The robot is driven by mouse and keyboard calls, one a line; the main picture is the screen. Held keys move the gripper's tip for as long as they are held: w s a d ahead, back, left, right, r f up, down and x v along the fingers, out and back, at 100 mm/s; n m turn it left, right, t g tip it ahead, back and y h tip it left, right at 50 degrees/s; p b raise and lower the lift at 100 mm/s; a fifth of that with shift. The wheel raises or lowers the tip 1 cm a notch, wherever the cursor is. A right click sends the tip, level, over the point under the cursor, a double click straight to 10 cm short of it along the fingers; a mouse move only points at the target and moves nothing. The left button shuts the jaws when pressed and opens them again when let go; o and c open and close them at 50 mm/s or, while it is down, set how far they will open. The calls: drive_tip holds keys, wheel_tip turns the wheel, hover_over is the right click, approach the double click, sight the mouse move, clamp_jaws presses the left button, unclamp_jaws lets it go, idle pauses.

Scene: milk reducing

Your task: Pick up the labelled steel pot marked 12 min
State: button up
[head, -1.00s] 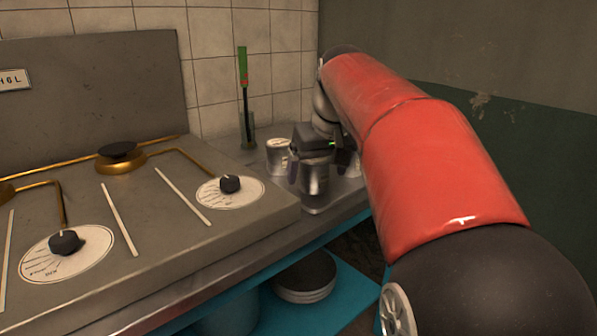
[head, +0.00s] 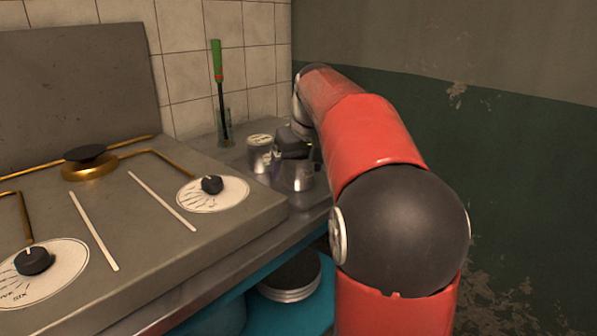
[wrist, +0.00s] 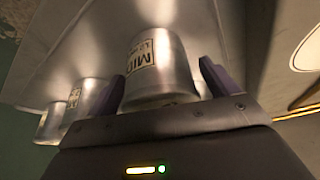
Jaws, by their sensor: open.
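A steel pot (wrist: 162,75) sits between the two dark purple fingers of my gripper (wrist: 165,84) in the wrist view. Its label starts with "MID"; the smaller line beneath is hard to read, so I cannot confirm 12 min. My gripper is open, with a finger on each side of the pot; I cannot tell whether either touches it. In the head view, a steel pot (head: 297,180) stands at the counter's right end, just below my dark gripper (head: 293,160), whose fingers are mostly hidden.
Another steel pot (head: 260,155) stands close behind, to the left. Two more pots (wrist: 88,98) (wrist: 53,122) show at the left in the wrist view. A glass with a green-handled tool (head: 217,62) stands by the tiled wall. The stove (head: 150,215) is left.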

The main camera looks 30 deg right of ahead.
drive_tip(key=shift+w+f, duration=0.15)
drive_tip(key=shift+f, duration=0.2)
drive_tip(key=shift+c, duration=0.4)
drive_tip(key=c, duration=1.1)
drive_tip(key=shift+c, duration=0.2)
drive_tip(key=shift+r, duration=0.2)
